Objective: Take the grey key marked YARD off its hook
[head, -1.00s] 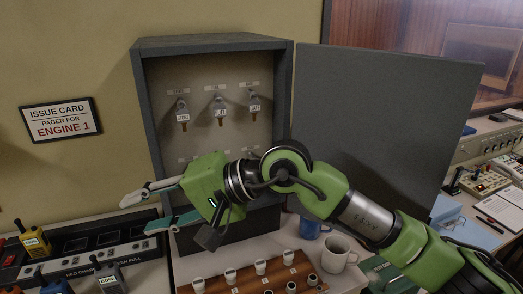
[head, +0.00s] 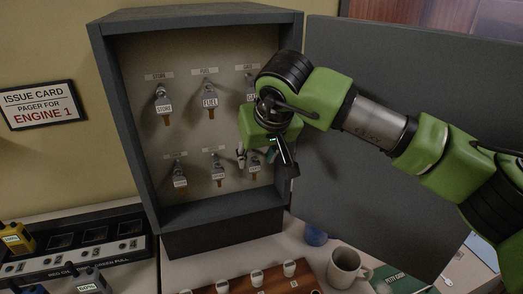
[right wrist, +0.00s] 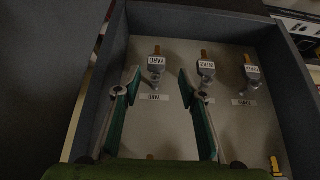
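The grey YARD key (right wrist: 156,66) hangs on its hook in an open key cabinet (head: 290,120), with its brass end showing above the tag in the right wrist view. In the head view the key is in the bottom row at the right and mostly hidden behind my right gripper (head: 256,157). That gripper is open at the cabinet front. In the right wrist view its two fingertips (right wrist: 160,72) stand on either side of the YARD key, with gaps visible on both sides. My left gripper is in neither view.
Neighbouring keys hang close by: the FUEL key (head: 210,99), the STORE key (head: 163,103) and another bottom-row key (head: 218,170). The cabinet's open door (head: 400,220) stands on the right, behind my right arm.

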